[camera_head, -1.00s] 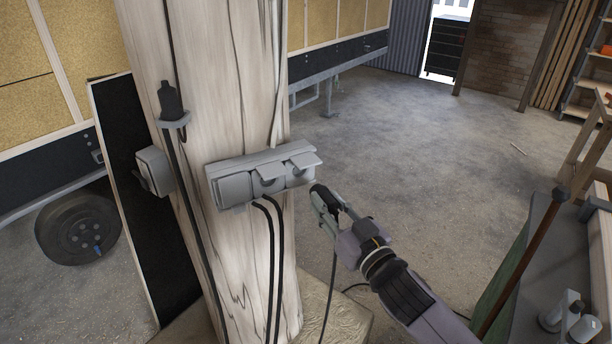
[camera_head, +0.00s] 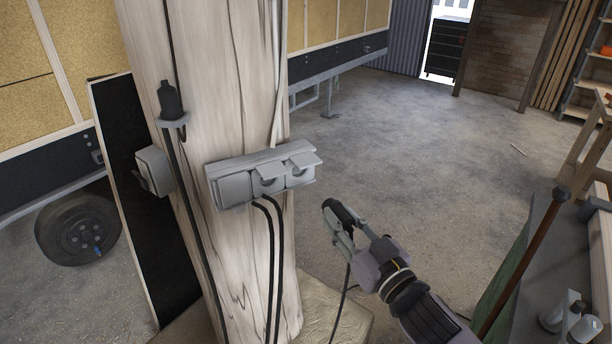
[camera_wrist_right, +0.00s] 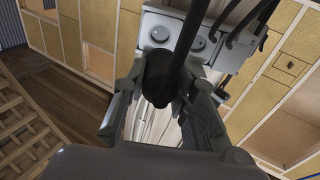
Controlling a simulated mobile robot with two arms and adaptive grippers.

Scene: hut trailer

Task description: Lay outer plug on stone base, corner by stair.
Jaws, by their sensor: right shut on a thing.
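My right gripper (camera_head: 338,224) is shut on a black plug (camera_head: 343,211), to the right of the wooden post and clear of the socket box (camera_head: 262,178). A black cable (camera_head: 341,300) hangs from the held plug. In the right wrist view the plug (camera_wrist_right: 158,78) sits between the two fingers, with its cable running up across the picture. The pale stone base (camera_head: 345,322) shows at the foot of the post, below the gripper, partly cut off by the picture's lower edge. No stair can be made out. My left gripper is not in view.
The thick wooden post (camera_head: 225,90) carries the grey socket box, with two black cables hanging below it. A black connector (camera_head: 171,100) rests in a holder on the post. A bench (camera_head: 535,270) with a leaning rod stands at the right. Open floor lies behind the gripper.

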